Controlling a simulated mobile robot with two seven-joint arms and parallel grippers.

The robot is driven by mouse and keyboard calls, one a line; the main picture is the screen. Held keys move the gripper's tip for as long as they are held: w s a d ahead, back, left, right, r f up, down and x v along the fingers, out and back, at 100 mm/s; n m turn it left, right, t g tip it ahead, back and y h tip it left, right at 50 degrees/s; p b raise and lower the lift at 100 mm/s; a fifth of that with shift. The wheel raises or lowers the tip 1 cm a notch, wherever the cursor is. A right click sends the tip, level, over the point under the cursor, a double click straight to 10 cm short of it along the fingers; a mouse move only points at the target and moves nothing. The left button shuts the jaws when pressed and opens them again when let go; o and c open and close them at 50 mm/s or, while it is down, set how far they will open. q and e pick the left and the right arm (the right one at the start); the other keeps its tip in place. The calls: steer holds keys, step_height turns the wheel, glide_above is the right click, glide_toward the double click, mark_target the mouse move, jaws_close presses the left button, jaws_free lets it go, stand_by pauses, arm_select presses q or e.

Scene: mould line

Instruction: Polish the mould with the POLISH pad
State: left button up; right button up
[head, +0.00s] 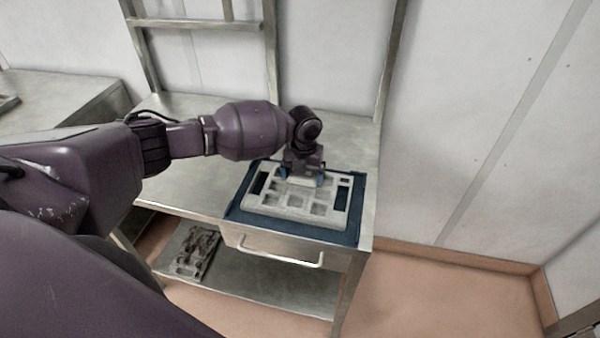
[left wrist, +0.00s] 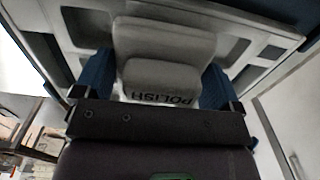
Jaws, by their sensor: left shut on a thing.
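The mould (head: 290,205) is a pale grey plate with several square recesses. It lies on a dark blue mat (head: 240,212) on the metal table. My left gripper (head: 303,178) is over the far part of the mould, pointing down. In the left wrist view its blue fingers are shut on the pale POLISH pad (left wrist: 160,78), whose lettering appears upside down. The pad is at or just above the mould (left wrist: 262,52); I cannot tell if they touch. Its underside is hidden. My right gripper is not in view.
The metal table (head: 205,190) has a drawer with a handle (head: 280,257) and upright posts at the back. A dark grey recessed part (head: 196,252) lies on the lower shelf. Another metal table (head: 60,100) stands at left. The tabletop left of the mat is clear.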

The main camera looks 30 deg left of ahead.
mark_target(290, 173)
arm_select(q)
steer(key=shift+w+d+f, duration=0.1)
steer(key=shift+w+d, duration=0.05)
steer(key=shift+d, duration=0.65)
steer(key=shift+w+d+f, duration=0.1)
steer(key=shift+w+d, duration=0.05)
steer(key=shift+d, duration=0.65)
steer(key=shift+w+d+r, duration=0.1)
steer(key=shift+w+d, duration=0.1)
steer(key=shift+d, duration=0.4)
steer(key=shift+w+d+r, duration=0.1)
steer(key=shift+w+d, duration=0.05)
steer(key=shift+d, duration=0.45)
steer(key=shift+s+a+f, duration=0.1)
steer(key=shift+s+a, duration=0.1)
steer(key=shift+a, duration=0.55)
steer(key=shift+s+a, duration=0.2)
steer(key=shift+a, duration=0.55)
steer(key=shift+a, duration=0.1)
steer(key=shift+s+a, duration=0.15)
steer(key=shift+a, duration=0.55)
steer(key=shift+s+a, duration=0.15)
steer(key=shift+a, duration=0.55)
steer(key=shift+a, duration=0.15)
steer(key=shift+s+a, duration=0.2)
steer(key=shift+a, duration=0.45)
steer(key=shift+s+a, duration=0.2)
steer(key=shift+a, duration=0.4)
steer(key=shift+a, duration=0.1)
